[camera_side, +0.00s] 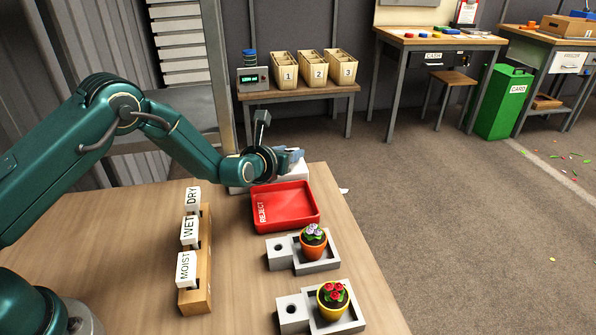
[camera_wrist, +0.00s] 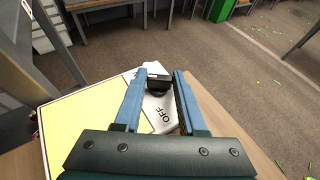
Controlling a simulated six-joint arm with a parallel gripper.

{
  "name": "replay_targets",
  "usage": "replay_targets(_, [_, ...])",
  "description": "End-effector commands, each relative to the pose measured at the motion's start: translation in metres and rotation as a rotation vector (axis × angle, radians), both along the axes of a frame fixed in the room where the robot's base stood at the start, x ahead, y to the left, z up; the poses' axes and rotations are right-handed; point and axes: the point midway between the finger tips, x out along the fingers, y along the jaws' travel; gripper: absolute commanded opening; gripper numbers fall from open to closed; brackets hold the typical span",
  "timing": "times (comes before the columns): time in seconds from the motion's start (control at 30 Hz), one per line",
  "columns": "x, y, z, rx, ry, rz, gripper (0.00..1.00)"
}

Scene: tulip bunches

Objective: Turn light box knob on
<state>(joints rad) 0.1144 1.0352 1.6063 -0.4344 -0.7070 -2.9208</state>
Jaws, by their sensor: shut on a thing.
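My gripper (camera_wrist: 158,77) is shut on the dark knob (camera_wrist: 158,87) of the light box, with one blue finger on each side of it in the wrist view. The light box (camera_wrist: 161,104) is white with a pale yellow panel (camera_wrist: 85,125) on its left. The word OFF is printed beside the knob, on the near side. In the side view my gripper (camera_side: 294,156) is low over the white light box (camera_side: 298,171) at the table's far edge. There the knob is hidden, and my wrist covers part of the box.
A red REJECT tray (camera_side: 285,207) lies just in front of the light box. Two grey holders with an orange pot (camera_side: 313,247) and a yellow pot (camera_side: 332,306) stand nearer. A wooden rack (camera_side: 196,270) with DRY, WET and MOIST tags is at left. Bare table lies between.

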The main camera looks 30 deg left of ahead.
Motion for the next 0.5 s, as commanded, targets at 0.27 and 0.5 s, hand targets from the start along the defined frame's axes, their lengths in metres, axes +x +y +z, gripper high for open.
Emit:
replay_targets(0.27, [0.0015,0.0010,0.0022,-0.001,-0.007,0.001,0.00])
replay_targets(0.5, [0.0012,0.0008,0.0017,0.000,-0.006,0.000,0.70])
